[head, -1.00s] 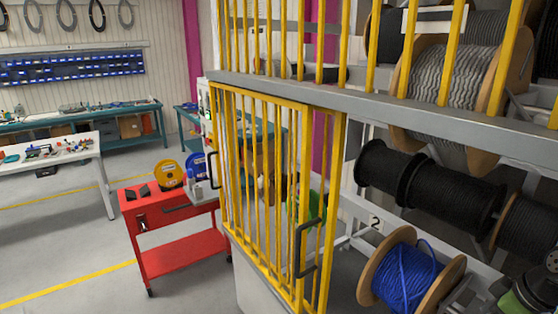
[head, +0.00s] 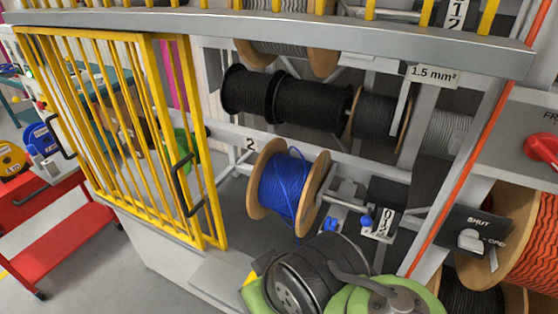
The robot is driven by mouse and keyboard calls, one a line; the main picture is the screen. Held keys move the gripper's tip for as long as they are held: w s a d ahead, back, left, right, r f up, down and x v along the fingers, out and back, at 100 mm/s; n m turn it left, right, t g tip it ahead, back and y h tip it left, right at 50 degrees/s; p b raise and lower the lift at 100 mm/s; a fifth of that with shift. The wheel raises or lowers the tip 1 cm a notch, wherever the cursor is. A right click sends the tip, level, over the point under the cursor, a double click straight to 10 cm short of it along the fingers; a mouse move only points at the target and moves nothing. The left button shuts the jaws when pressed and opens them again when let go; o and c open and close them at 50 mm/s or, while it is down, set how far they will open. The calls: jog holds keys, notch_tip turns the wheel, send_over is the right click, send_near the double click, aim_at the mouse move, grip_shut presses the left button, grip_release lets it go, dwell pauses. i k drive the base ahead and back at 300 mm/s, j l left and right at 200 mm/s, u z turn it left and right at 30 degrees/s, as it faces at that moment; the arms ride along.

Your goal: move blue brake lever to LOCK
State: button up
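A small blue ball-shaped knob (head: 367,221), likely the end of the blue brake lever, shows to the right of the blue cable reel (head: 288,187). A second small blue part (head: 331,223) sits just left of it, close to the reel's axle; I cannot tell how the two join. A white label plate (head: 385,222) stands right of the knob, its lettering too small and slanted to read, so the lever's setting is unclear. Green and black links of my arm fill the bottom middle, below the lever. My gripper is not in view.
A yellow barred gate (head: 115,130) stands left of the reel bay. Black cable reels (head: 285,103) hang above the blue one. At right are an orange cable reel (head: 535,250), a SHUT/OPEN handle (head: 471,240) and a red knob (head: 542,148). A red cart (head: 60,235) stands at far left.

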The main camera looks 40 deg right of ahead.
aim_at(366, 221)
jog(key=z, duration=1.85)
jog(key=i+j+u, duration=0.15)
jog(key=j, duration=0.3)
jog(key=j+u, duration=0.15)
jog(key=j, duration=0.3)
jog(key=i, duration=0.05)
